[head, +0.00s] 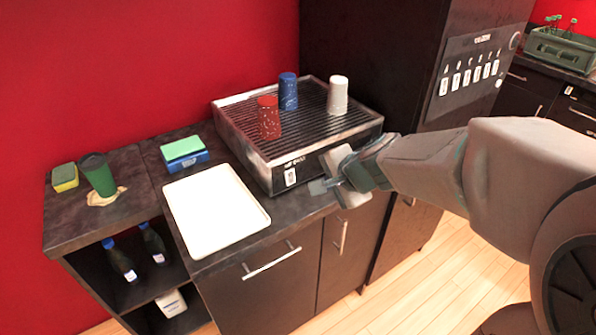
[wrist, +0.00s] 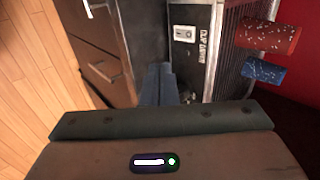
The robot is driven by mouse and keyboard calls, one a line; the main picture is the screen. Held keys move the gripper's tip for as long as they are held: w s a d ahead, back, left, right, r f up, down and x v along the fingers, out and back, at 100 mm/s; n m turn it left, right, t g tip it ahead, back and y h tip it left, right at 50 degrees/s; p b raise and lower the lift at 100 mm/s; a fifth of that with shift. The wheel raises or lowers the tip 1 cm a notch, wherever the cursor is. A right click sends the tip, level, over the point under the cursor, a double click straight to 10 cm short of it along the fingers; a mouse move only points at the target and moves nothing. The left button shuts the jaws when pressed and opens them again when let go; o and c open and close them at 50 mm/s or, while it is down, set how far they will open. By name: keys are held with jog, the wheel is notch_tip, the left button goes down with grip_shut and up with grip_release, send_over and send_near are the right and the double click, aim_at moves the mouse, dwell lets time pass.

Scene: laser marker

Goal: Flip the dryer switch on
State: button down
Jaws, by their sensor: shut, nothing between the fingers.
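The dryer (head: 365,124) is a dark box with a grated top and pale metal rim on the counter. Its switch (head: 291,177) is a small white plate on the front face, near the left corner, beside white lettering. The switch also shows in the wrist view (wrist: 184,33), just beyond and right of my fingertips. My gripper (head: 316,187) is shut and empty, in front of the dryer and a little right of the switch. In the wrist view its fingers (wrist: 158,70) appear apart from the switch. I cannot tell the switch's position.
Red (head: 268,118), blue (head: 288,91) and white (head: 338,95) cups stand upside down on the dryer. A white tray (head: 215,210) lies left of it. A green cup (head: 98,175) stands in a spill. A dark cabinet with a switch panel (head: 472,77) rises behind my arm.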

aim_at(290, 177)
jog(key=b+x, duration=0.3)
jog(key=x, duration=0.7)
jog(key=shift+a+f, duration=0.15)
jog(key=shift+f, duration=0.2)
jog(key=shift+w+a+r+p, duration=0.1)
jog(key=shift+w+a+p, duration=0.15)
jog(key=shift+w, duration=0.2)
jog(key=shift+w+a+r+p, duration=0.1)
jog(key=shift+w+a, duration=0.25)
jog(key=shift+w, duration=0.1)
jog(key=shift+w+a+f, duration=0.15)
jog(key=shift+w+a, duration=0.35)
jog(key=shift+w, duration=0.25)
